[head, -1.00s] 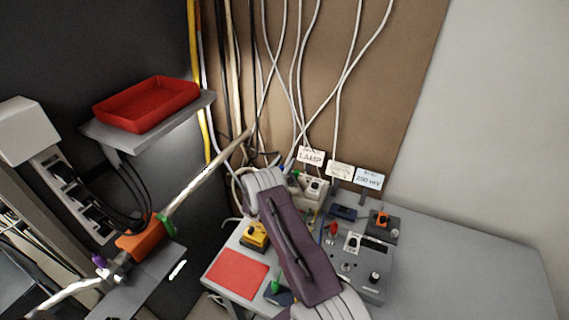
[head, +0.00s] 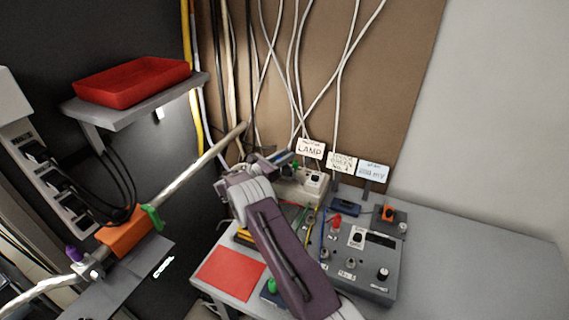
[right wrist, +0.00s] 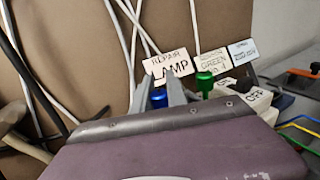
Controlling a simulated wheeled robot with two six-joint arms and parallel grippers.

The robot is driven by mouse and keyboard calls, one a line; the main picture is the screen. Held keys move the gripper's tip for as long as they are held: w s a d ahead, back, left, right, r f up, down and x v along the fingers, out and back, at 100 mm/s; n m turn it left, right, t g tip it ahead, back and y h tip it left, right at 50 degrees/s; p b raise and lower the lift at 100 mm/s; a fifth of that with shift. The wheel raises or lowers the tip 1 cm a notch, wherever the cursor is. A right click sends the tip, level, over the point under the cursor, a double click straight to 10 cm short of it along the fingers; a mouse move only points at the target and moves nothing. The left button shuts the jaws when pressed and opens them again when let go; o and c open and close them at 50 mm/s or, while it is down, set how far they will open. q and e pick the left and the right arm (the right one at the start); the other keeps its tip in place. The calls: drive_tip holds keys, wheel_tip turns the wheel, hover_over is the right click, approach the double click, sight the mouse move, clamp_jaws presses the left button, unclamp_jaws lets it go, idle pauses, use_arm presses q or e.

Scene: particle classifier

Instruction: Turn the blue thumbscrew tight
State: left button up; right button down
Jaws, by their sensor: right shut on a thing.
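The blue thumbscrew (right wrist: 158,97) shows in the right wrist view between the two grey fingers of my right gripper (right wrist: 157,84). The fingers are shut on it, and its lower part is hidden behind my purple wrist. In the head view a small blue spot shows at my right gripper (head: 282,157), left of the white lamp unit (head: 314,180) at the back of the bench. My left gripper is in neither view.
A green thumbscrew (right wrist: 204,84) stands just right of the blue one. A control box (head: 370,262) and a red mat (head: 231,273) lie on the bench. The bench's right side is clear.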

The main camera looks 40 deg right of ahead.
drive_tip(key=c, duration=1.3)
unclamp_jaws()
drive_tip(key=shift+a, duration=0.15)
drive_tip(key=a, duration=0.8)
drive_tip(key=shift+s+a, duration=0.4)
